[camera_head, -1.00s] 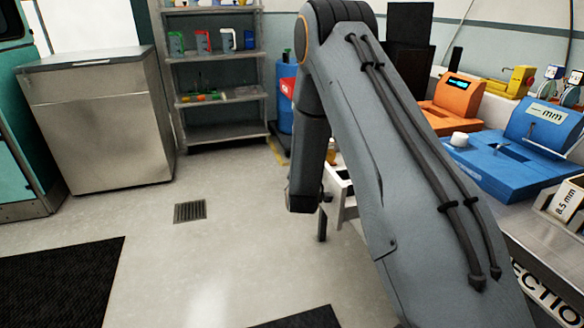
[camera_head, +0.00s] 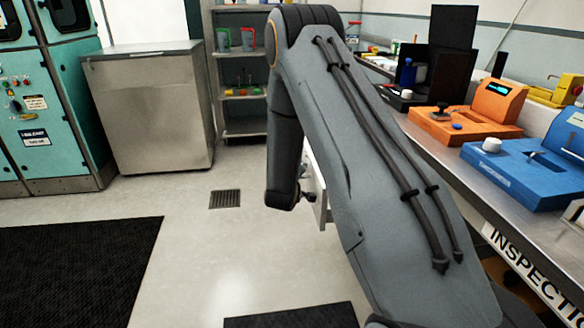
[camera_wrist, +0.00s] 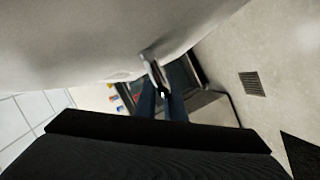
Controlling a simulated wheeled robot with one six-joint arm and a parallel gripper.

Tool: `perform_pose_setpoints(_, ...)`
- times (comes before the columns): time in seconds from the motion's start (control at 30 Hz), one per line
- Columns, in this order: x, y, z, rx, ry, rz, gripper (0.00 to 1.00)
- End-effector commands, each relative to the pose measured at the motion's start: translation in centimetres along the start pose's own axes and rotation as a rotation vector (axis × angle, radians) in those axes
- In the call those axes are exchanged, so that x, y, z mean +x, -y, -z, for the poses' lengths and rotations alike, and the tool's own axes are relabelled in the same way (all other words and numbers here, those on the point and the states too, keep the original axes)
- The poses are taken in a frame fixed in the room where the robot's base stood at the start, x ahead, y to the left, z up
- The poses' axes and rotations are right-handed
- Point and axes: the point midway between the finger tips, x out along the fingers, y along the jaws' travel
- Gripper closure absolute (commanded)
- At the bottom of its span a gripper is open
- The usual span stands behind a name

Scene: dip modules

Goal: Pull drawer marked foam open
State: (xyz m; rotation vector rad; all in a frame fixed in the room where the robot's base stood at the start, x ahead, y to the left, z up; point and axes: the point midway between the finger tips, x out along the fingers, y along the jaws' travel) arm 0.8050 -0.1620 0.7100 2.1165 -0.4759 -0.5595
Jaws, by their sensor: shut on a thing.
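A pale drawer front (camera_wrist: 90,35) fills the upper left of the wrist view, tilted in the picture. A small metal handle (camera_wrist: 150,62) stands out from its lower edge. My gripper (camera_wrist: 162,92) is shut on this handle, with its two dark fingers around it. In the head view a pale panel (camera_head: 318,190), seen nearly edge-on, shows just right of my arm's wrist and looks like the same drawer front. No foam marking can be read, and the drawer's inside is hidden.
The inspection bench (camera_head: 500,235) runs along the right, with an orange device (camera_head: 470,115) and a blue device (camera_head: 530,165) on it. A steel cabinet (camera_head: 150,110) and shelves (camera_head: 240,70) stand at the back. The floor (camera_head: 200,260) left of my arm is clear, with a drain (camera_head: 225,199) and dark mats (camera_head: 80,265).

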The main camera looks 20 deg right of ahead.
Motion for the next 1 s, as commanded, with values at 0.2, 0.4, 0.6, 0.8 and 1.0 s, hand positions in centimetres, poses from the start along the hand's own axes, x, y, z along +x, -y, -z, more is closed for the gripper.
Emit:
perform_pose_setpoints(0.2, 0.1, -0.2, 0.0, 0.003, 0.004, -0.005, 1.0)
perform_pose_setpoints(0.4, 0.1, -0.1, 0.0, 0.003, 0.003, -0.004, 1.0)
perform_pose_setpoints(0.6, 0.1, -0.1, 0.0, 0.002, 0.002, -0.003, 0.72)
perform_pose_setpoints(0.8, 0.1, -0.1, 0.0, 0.002, 0.002, -0.002, 0.72)
perform_pose_setpoints(1.0, -1.3, 0.0, 0.1, 0.001, 0.002, 0.0, 0.72)
